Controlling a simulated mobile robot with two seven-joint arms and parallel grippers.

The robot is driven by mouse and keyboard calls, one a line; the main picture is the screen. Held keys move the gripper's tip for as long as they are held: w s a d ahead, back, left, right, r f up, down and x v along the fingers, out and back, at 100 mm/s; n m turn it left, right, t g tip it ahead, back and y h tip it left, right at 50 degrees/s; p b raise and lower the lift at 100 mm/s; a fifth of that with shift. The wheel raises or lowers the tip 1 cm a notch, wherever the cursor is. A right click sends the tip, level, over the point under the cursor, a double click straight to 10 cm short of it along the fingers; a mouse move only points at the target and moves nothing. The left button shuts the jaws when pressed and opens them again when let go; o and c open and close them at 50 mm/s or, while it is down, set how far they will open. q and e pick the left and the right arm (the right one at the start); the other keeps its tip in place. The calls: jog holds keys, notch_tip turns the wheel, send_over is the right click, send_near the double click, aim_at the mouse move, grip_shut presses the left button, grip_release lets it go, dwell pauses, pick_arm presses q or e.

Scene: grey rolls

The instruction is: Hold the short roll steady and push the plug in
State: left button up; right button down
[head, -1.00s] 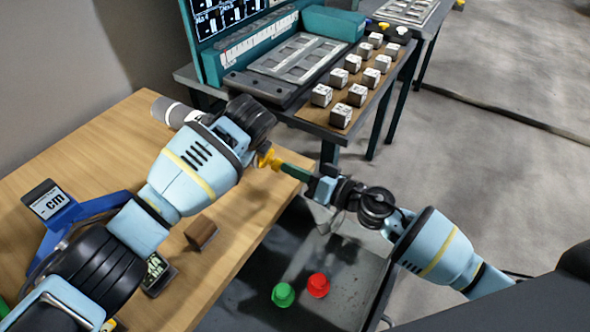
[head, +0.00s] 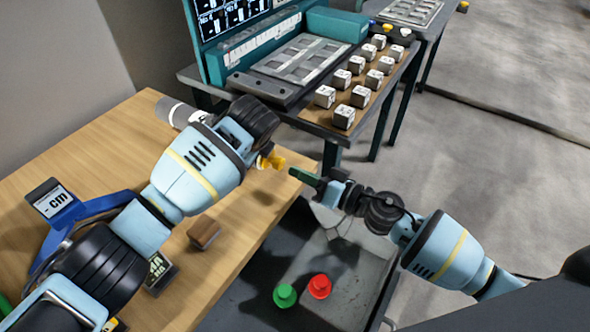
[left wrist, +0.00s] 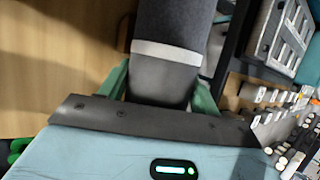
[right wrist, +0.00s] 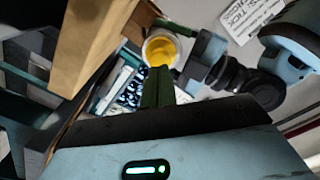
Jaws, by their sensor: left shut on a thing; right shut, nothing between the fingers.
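My left gripper (left wrist: 165,95) is shut on the grey roll (left wrist: 170,25), which has a white band. The roll's far end also shows in the head view (head: 178,112), above the wooden table; my left arm hides its middle. The yellow plug (head: 272,160) sticks out at the roll's right end. In the right wrist view the plug (right wrist: 165,50) shows as a yellow round face inside a pale rim; how deep it sits I cannot tell. My right gripper (head: 296,174) is shut and empty, its green fingertips pointing at the plug, with a small gap in the head view.
The wooden table (head: 110,150) bears a brown block (head: 204,233) and a blue stand with a "cm" display (head: 50,198). A bench (head: 340,135) behind bears several labelled cubes.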

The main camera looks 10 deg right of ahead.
jog(key=shift+s+d, duration=0.25)
jog(key=shift+s, duration=0.05)
pick_arm(q)
jog(key=shift+a, duration=0.1)
pick_arm(e)
jog(key=v, duration=1.2)
jog(key=shift+r, duration=0.1)
pick_arm(q)
jog(key=o, duration=1.2)
jog(key=v, duration=1.2)
